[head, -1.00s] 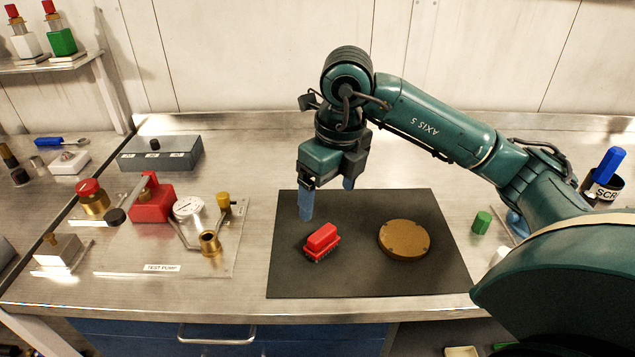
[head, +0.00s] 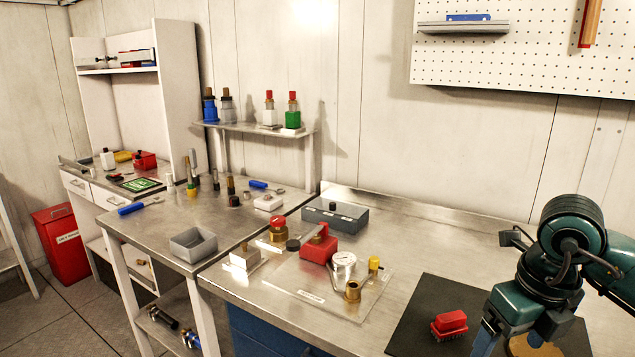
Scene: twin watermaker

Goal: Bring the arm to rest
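My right arm comes in from the right edge. Its gripper (head: 510,338) hangs at the lower right, fingers pointing down, and looks open with a gap between its blue fingers. Nothing shows between them. It appears over the dark mat (head: 425,313), just right of a red brush (head: 450,324). The round brown disc (head: 530,346) on the mat is partly hidden behind the gripper and cut by the bottom edge. My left gripper is not in view.
A test pump panel (head: 322,300) with a gauge and red block lies left of the mat. A grey box (head: 335,216) stands behind it. A side table holds a grey tray (head: 194,245). A small shelf (head: 255,129) carries bottles. Bare steel lies behind the mat.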

